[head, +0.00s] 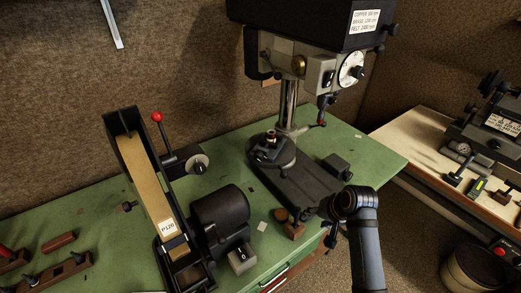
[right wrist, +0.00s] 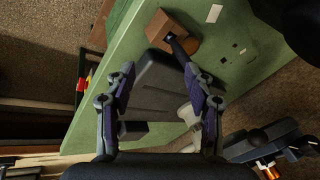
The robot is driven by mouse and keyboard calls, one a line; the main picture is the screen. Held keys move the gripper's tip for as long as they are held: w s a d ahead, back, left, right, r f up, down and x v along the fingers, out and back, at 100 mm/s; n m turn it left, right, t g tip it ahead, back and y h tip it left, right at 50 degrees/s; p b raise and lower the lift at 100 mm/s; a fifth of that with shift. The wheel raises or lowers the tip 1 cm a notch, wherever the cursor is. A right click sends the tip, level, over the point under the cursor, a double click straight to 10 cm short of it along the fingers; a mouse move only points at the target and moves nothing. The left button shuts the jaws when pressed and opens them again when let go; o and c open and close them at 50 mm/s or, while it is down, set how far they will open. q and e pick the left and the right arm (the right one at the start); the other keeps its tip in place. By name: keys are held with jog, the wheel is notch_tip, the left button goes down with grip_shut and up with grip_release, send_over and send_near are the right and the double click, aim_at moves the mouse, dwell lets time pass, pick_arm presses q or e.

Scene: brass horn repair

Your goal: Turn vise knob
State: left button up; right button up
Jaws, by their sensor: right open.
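The drill press (head: 290,105) stands at the back of the green bench. A small dark vise-like clamp (head: 270,150) sits on its round table; I cannot clearly make out a knob on it. My right arm comes in from the lower right, and its gripper (head: 333,232) hangs by the front edge of the bench, beside the press's dark base (head: 297,183) and apart from the clamp. In the right wrist view the gripper (right wrist: 158,68) is open, with nothing seen held between its fingers. My left gripper is not in view.
A belt sander (head: 152,190) with a red-tipped lever and a dark motor stands left of the press. A wooden block (head: 293,229) with a dark part lies near the front edge; it also shows in the right wrist view (right wrist: 170,34). A pale second bench (head: 410,137) is at right.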

jog(key=w+a+r+m+y, duration=0.1)
jog(key=w+a+r, duration=0.25)
jog(key=r, duration=0.25)
jog(key=w+a+r+y, duration=0.1)
jog(key=w+a+r, duration=0.2)
jog(key=w+r, duration=0.25)
jog(key=y, duration=0.2)
send_near(261, 155)
jog(key=shift+m+g, duration=0.3)
jog(key=shift+g, duration=0.1)
jog(key=p+x, duration=0.1)
jog(key=x, duration=0.2)
jog(key=p+x, duration=0.1)
jog(key=x, duration=0.2)
jog(key=p+x, duration=0.1)
jog(key=x, duration=0.2)
jog(key=shift+w+r+p, duration=0.15)
jog(key=shift+w+p, duration=0.2)
jog(key=shift+p, duration=0.05)
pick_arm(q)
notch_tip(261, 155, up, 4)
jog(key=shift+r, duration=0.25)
pick_arm(e)
jog(key=shift+w+a+f, duration=0.15)
jog(key=shift+f, duration=0.2)
